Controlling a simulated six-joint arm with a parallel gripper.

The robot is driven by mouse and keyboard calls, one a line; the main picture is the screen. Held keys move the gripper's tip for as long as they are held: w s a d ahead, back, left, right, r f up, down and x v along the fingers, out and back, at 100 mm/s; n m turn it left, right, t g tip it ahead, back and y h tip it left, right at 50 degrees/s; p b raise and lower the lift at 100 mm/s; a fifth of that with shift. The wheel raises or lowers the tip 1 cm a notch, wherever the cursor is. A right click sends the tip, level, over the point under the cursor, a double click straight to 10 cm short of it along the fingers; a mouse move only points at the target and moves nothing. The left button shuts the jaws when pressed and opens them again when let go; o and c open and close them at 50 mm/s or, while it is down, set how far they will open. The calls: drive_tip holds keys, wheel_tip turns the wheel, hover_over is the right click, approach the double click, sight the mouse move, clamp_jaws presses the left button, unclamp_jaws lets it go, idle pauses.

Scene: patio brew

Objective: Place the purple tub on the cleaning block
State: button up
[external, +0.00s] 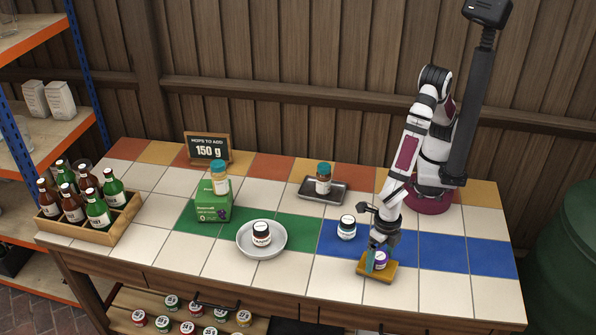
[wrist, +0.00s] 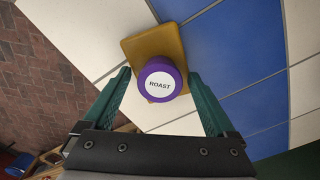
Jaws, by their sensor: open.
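The purple tub (wrist: 160,80), with a white lid label reading "ROAST", stands on the yellow-orange cleaning block (wrist: 140,48) in the wrist view. In the external view the tub (external: 381,258) is on the block (external: 366,274) near the table's front edge, partly hidden by a finger. My gripper (wrist: 160,78) is open, with its green fingers on either side of the tub and a visible gap to each. In the external view my gripper (external: 375,256) is low over the block.
A white-lidded jar (external: 347,228) stands on blue tiles just behind the block. A dark tray (external: 310,194) holds a teal-lidded jar (external: 323,180). A bottle crate (external: 118,228) is far left. Blue tiles to the right are clear.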

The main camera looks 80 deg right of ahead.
sight(380, 256)
wheel_tip(380, 256, up, 12)
drive_tip(key=w+d+r+m, duration=0.45)
drive_tip(key=d+m, duration=0.35)
drive_tip(key=d, duration=0.2)
drive_tip(key=s+d+r+m+y, duration=0.1)
drive_tip(key=s+d+m, duration=0.2)
drive_tip(key=d+m, duration=0.7)
drive_tip(key=s+d+r+m, duration=0.1)
drive_tip(key=s+d+m, duration=0.2)
drive_tip(key=d+m, duration=0.7)
drive_tip(key=m, duration=0.6)
drive_tip(key=shift+s+d+y, duration=0.25)
drive_tip(key=shift+d+y, duration=0.1)
drive_tip(key=shift+y, duration=0.05)
